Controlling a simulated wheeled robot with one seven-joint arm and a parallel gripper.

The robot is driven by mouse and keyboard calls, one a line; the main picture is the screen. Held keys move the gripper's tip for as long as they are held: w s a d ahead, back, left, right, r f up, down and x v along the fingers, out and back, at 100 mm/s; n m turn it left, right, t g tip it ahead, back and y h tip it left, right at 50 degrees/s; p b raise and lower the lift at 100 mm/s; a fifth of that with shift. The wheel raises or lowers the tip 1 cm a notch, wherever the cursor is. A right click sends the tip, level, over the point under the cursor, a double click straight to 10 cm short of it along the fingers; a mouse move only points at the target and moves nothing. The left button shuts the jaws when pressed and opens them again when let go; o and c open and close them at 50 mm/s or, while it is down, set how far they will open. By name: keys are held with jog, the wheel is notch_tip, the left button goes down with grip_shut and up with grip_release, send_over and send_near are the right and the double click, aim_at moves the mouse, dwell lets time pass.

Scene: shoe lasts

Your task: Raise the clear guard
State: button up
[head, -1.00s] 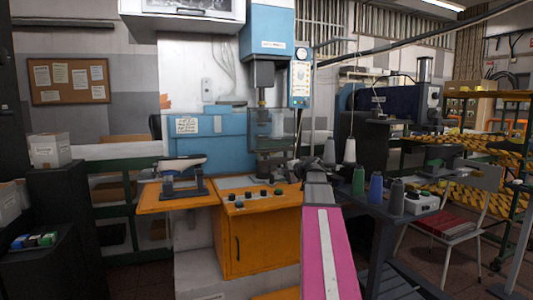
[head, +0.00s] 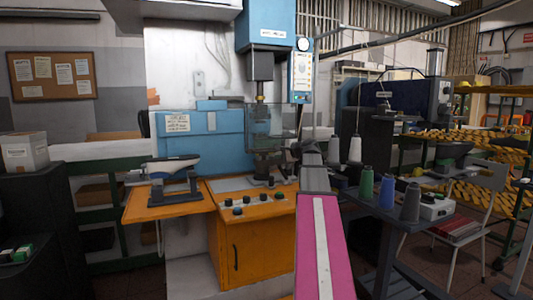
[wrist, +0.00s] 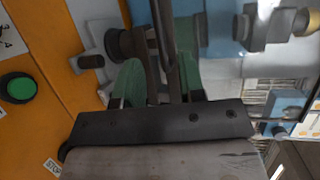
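The clear guard (head: 280,120) is a see-through panel on the front of the blue press (head: 220,132), in the head view. It hangs in front of the press column, below the grey ram, above the orange bench (head: 250,240). My gripper (head: 312,150) is at the end of my pink arm, just right of the guard in the picture; whether it touches is unclear. I cannot pick out the guard's edge there.
Black and green buttons (head: 250,203) line the bench top. A shoe-last stand (head: 175,185) is at left. Thread spools (head: 388,192) stand on a dark table at right, close to my arm. A chair (head: 460,220) is further right.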

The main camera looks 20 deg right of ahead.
jog(key=x, duration=0.7)
jog(key=shift+w+a+f, duration=0.1)
jog(key=shift+w+a, duration=0.05)
jog(key=shift+w, duration=0.2)
grip_shut()
